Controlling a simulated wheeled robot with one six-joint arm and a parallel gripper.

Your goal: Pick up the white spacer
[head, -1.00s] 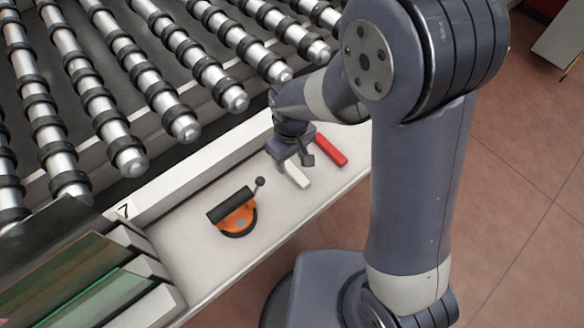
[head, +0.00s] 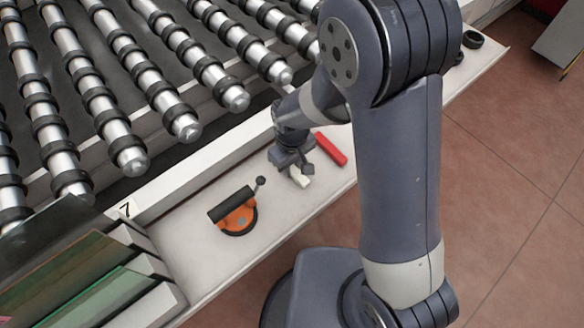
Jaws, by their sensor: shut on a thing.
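The white spacer (head: 300,178) is a small pale block on the light ledge beside the rollers, in the middle of the head view. My gripper (head: 298,172) is down at it, its two fingers on either side of it, shut on it. The gripper covers part of the spacer. I cannot tell whether the spacer touches the ledge.
A red spacer (head: 330,149) lies just right of my gripper. An orange and black tool (head: 236,213) with a ball-ended lever lies to the left on the ledge (head: 190,250). Rollers (head: 135,120) run behind. Glass sheets (head: 75,270) stand in a rack at lower left.

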